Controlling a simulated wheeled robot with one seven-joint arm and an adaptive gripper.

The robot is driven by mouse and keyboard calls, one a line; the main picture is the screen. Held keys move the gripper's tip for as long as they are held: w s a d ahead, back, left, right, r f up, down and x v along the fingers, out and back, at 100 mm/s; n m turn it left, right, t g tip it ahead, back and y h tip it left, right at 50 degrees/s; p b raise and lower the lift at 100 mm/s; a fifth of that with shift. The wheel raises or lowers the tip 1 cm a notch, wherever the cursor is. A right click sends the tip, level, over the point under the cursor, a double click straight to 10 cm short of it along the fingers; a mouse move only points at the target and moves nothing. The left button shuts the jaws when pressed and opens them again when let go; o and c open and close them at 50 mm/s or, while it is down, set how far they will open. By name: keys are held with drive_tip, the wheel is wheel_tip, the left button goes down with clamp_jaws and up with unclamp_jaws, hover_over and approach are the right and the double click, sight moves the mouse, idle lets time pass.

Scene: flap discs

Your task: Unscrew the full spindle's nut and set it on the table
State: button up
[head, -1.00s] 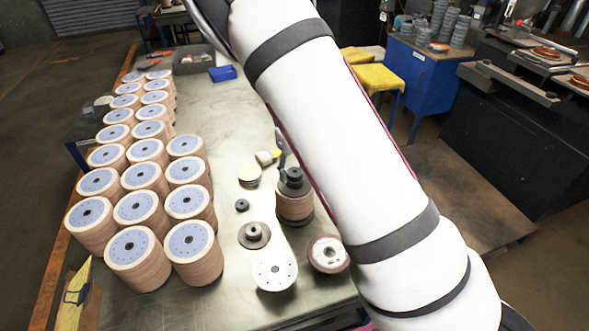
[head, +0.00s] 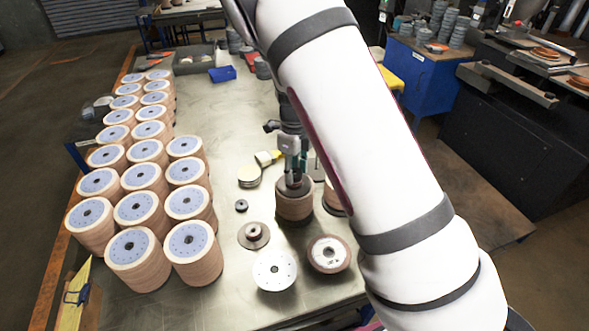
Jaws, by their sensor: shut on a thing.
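The full spindle (head: 294,205) is a stack of brown flap discs standing on the table (head: 215,120), right of centre. My gripper (head: 294,178) points down over the top of this stack. Its fingers are shut on the dark nut (head: 294,186) at the top of the spindle. The fingers hide much of the nut, and I cannot tell whether it is still on the thread.
A white disc (head: 273,271) and a brown-rimmed disc (head: 328,254) lie in front. Many disc stacks (head: 137,207) fill the left side. Bare table lies between.

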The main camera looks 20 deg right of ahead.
sight(294, 173)
drive_tip(key=n, duration=0.4)
drive_tip(key=shift+n, duration=0.4)
drive_tip(key=n, duration=0.4)
drive_tip(key=shift+r+p, duration=0.3)
drive_tip(key=shift+r, duration=1.45)
